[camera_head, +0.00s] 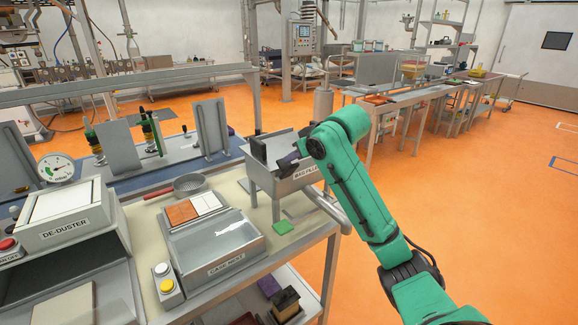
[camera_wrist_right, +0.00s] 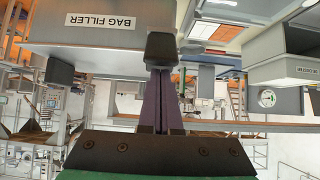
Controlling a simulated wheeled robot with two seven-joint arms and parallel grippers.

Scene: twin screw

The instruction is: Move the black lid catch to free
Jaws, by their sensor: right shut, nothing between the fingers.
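A black upright block (camera_head: 258,150), which looks like the lid catch, stands at the back left of the grey bag filler (camera_head: 297,184). In the right wrist view a black block (camera_wrist_right: 161,46) sits right at my fingertips, in front of the bag filler (camera_wrist_right: 65,40). My right gripper (camera_head: 287,163) is over the bag filler, just right of the black block in the head view. Its dark purple fingers (camera_wrist_right: 161,88) are together and empty. I cannot tell whether they touch the block. My left gripper is not in view.
The case nest (camera_head: 225,250) stands front left of the bag filler, with a round sieve (camera_head: 189,184) behind it. The de-duster (camera_head: 68,220) is at the far left. Open floor lies to the right.

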